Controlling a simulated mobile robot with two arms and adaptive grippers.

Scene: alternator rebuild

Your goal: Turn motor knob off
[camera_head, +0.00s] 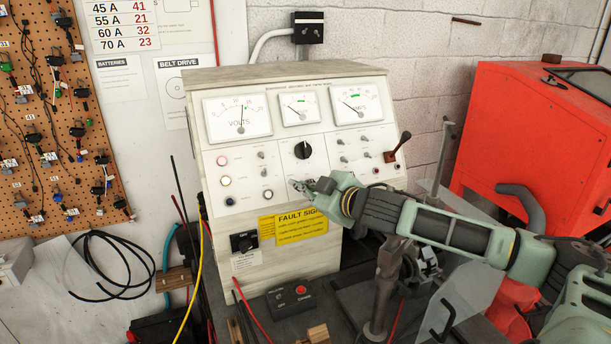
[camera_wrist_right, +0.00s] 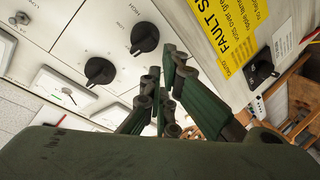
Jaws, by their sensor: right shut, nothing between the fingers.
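The pale test bench panel (camera_head: 226,160) faces me. A black knob (camera_head: 303,150) sits at its middle, under the small gauge. My right gripper (camera_head: 312,187) is in front of the panel, below the middle knob, and hides part of the panel. In the right wrist view its fingers (camera_wrist_right: 163,95) are shut and empty, apart from both knobs. My left gripper is out of view.
A yellow fault sign (camera_head: 301,225) and a smaller black knob (camera_head: 243,242) are on the lower panel. A black box with a red button (camera_head: 291,297) stands on the bench below. Switches surround the middle knob. A red cabinet (camera_head: 520,140) stands at the right.

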